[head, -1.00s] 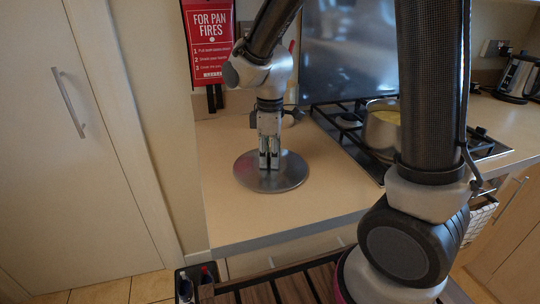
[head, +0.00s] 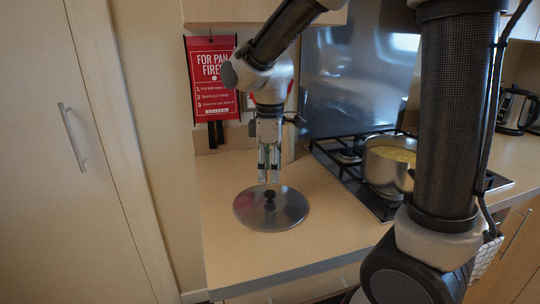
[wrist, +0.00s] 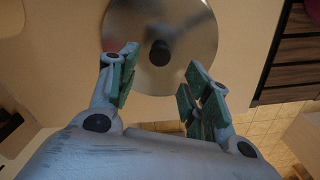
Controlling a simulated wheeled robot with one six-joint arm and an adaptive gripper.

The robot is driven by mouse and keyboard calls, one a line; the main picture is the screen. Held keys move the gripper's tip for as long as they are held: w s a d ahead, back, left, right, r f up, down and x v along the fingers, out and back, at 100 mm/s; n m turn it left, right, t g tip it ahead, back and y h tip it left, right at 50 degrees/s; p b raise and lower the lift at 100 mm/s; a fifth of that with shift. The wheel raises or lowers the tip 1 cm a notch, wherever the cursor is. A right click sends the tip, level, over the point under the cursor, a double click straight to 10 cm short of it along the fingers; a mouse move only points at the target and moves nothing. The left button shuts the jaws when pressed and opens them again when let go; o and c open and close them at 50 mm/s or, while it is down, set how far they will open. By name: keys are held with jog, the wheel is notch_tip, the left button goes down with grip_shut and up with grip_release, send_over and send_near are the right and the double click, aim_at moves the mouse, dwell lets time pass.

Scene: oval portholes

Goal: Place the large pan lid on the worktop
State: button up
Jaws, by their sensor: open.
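The large pan lid (head: 262,217), a round metal disc with a dark knob (head: 270,196), lies flat on the worktop (head: 236,258) left of the hob. My gripper (head: 269,178) is above the lid, pointing down, apart from the knob. In the wrist view the fingers of my gripper (wrist: 155,90) are spread with nothing between them, and the lid (wrist: 190,30) shows beyond them with its knob (wrist: 159,53) in the middle.
A pot (head: 386,166) with yellowish contents stands on the gas hob (head: 346,155) to the right. A red pan-fire sign (head: 211,80) hangs on the wall behind. A kettle (head: 515,109) stands far right. The worktop around the lid is clear.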

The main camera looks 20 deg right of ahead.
aim_at(270, 192)
jog(key=s+d+r+m+t, duration=0.2)
jog(key=s+d+r+m, duration=0.45)
jog(key=d+r, duration=0.3)
jog(key=s+d+f+m+t, duration=0.1)
jog(key=s+d+m+t, duration=0.1)
jog(key=s+d+m, duration=0.5)
jog(key=s, duration=0.3)
jog(key=shift+s+d, duration=0.25)
jog(key=shift+d, duration=0.1)
jog(key=shift+s, duration=0.1)
